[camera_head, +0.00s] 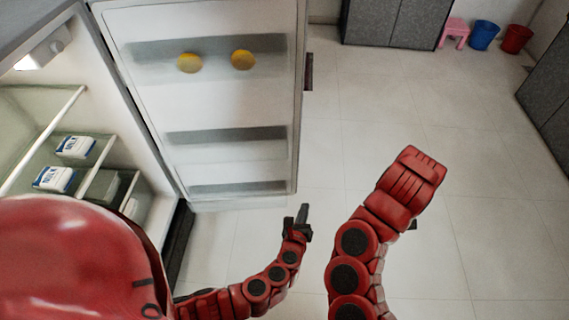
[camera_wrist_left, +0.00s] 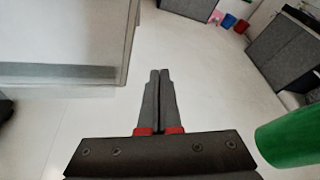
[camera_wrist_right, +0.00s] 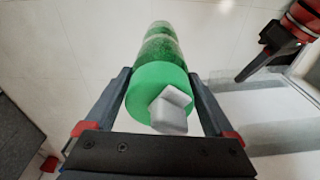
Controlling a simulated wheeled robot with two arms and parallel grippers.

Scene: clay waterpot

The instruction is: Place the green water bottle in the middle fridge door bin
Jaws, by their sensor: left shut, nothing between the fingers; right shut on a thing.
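The green water bottle (camera_wrist_right: 158,85), with a pale cap, is between the fingers of my right gripper (camera_wrist_right: 158,78), which is shut on it. Part of the bottle also shows at the right of the left wrist view (camera_wrist_left: 292,138). In the head view my right arm hides the bottle and most of that gripper. The fridge door (camera_head: 215,105) stands open, with its middle bin (camera_head: 225,142) between the upper and lower ones. The bottle is apart from the door. My left gripper (camera_head: 302,213) is shut and empty near the door's lower right corner; its fingers meet in the left wrist view (camera_wrist_left: 160,75).
Two round yellow things (camera_head: 216,61) sit in the upper door bin. Milk cartons (camera_head: 75,147) stand on the fridge shelves at left. Grey cabinets (camera_head: 395,22), a pink stool (camera_head: 455,31) and buckets (camera_head: 484,36) are far back. The floor (camera_head: 470,150) right of the door is clear.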

